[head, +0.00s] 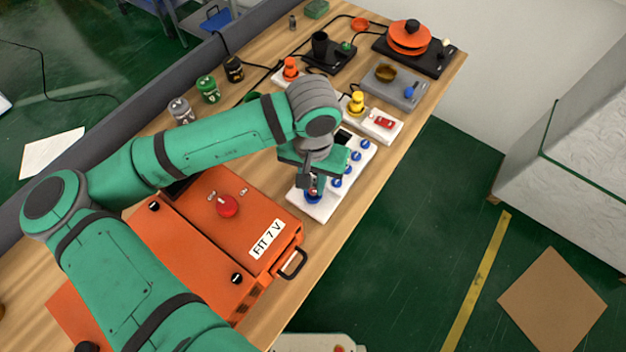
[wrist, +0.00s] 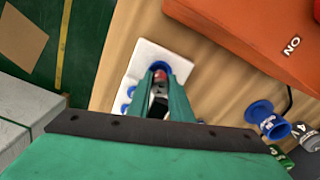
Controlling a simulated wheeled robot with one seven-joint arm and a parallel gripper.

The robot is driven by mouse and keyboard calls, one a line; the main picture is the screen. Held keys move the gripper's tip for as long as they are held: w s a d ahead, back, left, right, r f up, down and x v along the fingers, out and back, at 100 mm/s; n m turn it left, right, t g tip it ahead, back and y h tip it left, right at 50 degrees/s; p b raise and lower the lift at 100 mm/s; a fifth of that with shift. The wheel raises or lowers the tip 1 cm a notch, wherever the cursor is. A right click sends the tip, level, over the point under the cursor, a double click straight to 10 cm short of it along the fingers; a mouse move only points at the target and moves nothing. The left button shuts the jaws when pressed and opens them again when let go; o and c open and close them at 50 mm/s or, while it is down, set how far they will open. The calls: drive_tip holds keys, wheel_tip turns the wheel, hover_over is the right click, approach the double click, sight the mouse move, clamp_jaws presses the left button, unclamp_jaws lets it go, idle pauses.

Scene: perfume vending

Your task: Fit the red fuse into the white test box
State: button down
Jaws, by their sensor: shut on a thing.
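The white test box (head: 300,208) lies on the wooden bench as a flat white panel with several blue sockets (head: 366,143). It also shows in the wrist view (wrist: 138,66). My gripper (head: 312,188) points down over the near end of the panel. In the wrist view my gripper (wrist: 160,84) is shut on the red fuse (wrist: 160,75), a small red piece between the fingertips. The fuse lines up with a blue socket (wrist: 159,66) just beyond the tips. I cannot tell whether the fuse is inside the socket or just above it.
An orange box (head: 195,238) marked "FIT 7 V" stands left of the panel, with a red knob (head: 228,206) on top. A white block with a red switch (head: 384,122) sits beyond the panel. The bench's right edge is close; green floor lies past it.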

drive_tip(key=shift+f, duration=1.15)
drive_tip(key=c, duration=1.5)
unclamp_jaws()
drive_tip(key=shift+r, duration=0.1)
wheel_tip(320, 180, up, 11)
drive_tip(key=shift+f, duration=0.2)
